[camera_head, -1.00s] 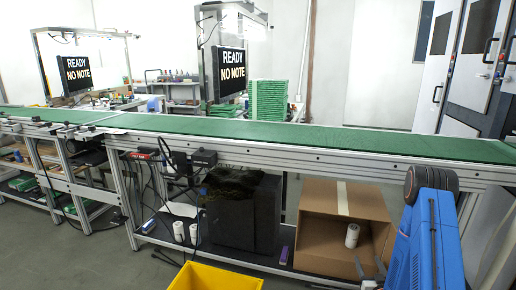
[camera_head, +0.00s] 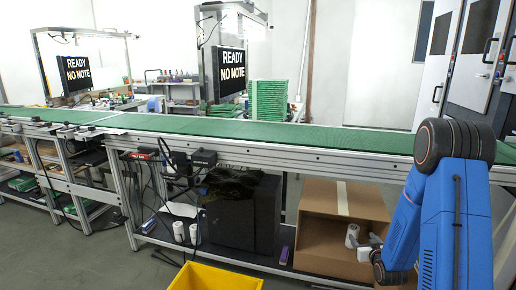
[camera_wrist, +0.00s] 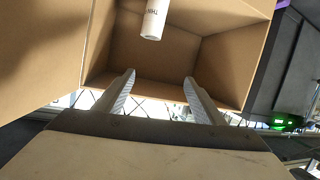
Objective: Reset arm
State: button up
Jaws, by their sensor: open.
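My arm (camera_head: 455,205), blue with dark joints, is at the right of the head view, in front of the conveyor. My gripper (camera_wrist: 159,77) shows in the wrist view with its two pale fingers apart and nothing between them. It faces into an open cardboard box (camera_wrist: 225,60). A white cylinder (camera_wrist: 154,18) with dark print is in the box, beyond the fingertips and apart from them. In the head view the box (camera_head: 325,255) sits on the lower shelf, and the white cylinder (camera_head: 352,235) shows near its right side. The arm covers part of the box there.
A green conveyor belt (camera_head: 260,131) runs across above the shelf. A dark box (camera_head: 243,215) stands left of the cardboard box. A yellow bin (camera_head: 215,277) is at the bottom front. Open floor (camera_head: 80,265) is at the left.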

jog(key=s+a+r+g, duration=0.3)
jog(key=s+a+r, duration=0.1)
jog(key=s+r, duration=0.45)
jog(key=s+a+r+g, duration=0.2)
jog(key=s+a+r, duration=0.2)
jog(key=s+r, duration=0.45)
jog(key=s+a+r+g, duration=0.1)
jog(key=s+a+r, duration=0.1)
jog(key=s, duration=0.7)
jog(key=s+a+r+g, duration=0.2)
jog(key=s+a+r, duration=0.1)
jog(key=s, duration=0.7)
jog(key=s+a+r+g+y, duration=0.1)
jog(key=s+a+r, duration=0.1)
jog(key=s, duration=0.8)
jog(key=shift+a+r+g, duration=0.35)
jog(key=shift+a+g, duration=0.05)
